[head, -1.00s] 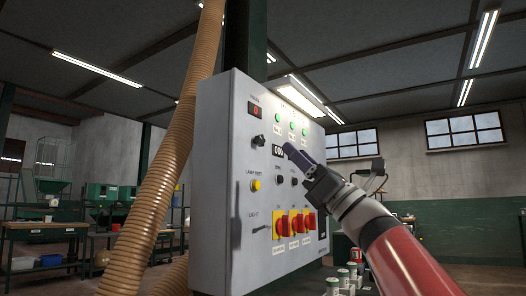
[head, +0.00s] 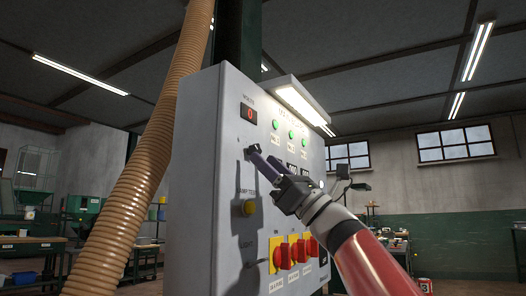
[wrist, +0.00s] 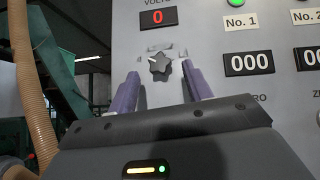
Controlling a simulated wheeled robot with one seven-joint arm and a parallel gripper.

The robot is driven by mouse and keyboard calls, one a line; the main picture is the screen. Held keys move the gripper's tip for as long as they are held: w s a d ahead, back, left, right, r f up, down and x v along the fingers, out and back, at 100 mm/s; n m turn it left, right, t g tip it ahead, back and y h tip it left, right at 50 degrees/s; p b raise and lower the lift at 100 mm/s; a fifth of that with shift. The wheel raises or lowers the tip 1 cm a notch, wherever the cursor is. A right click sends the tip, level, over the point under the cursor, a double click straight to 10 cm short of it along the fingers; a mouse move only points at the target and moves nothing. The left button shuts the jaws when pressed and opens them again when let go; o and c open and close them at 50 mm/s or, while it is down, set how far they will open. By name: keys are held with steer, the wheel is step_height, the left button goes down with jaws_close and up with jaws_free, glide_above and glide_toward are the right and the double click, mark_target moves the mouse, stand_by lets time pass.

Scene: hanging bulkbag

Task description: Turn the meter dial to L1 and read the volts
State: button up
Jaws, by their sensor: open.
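The meter dial, a dark lobed knob (wrist: 160,64), sits on the grey panel below the volts display (wrist: 158,17) in the wrist view. The display shows a red 0, and it also shows in the head view (head: 249,114). The small marks around the knob are too blurred to read. My gripper (wrist: 161,72) is open, with one purple finger on each side of the knob; I cannot tell whether they touch it. In the head view my gripper (head: 256,153) is at the panel's left part and largely hides the knob.
The grey panel (head: 205,150) also carries green lamps (head: 290,134), a yellow lamp test button (head: 249,208) and red-and-yellow switches (head: 293,252). Black counters reading 000 (wrist: 249,62) are right of the knob. A tan ribbed hose (head: 150,160) hangs left of the panel.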

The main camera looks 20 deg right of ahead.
steer(key=shift+p+x, duration=0.3)
steer(key=shift+x, duration=0.75)
steer(key=shift+c, duration=0.3)
steer(key=c, duration=0.9)
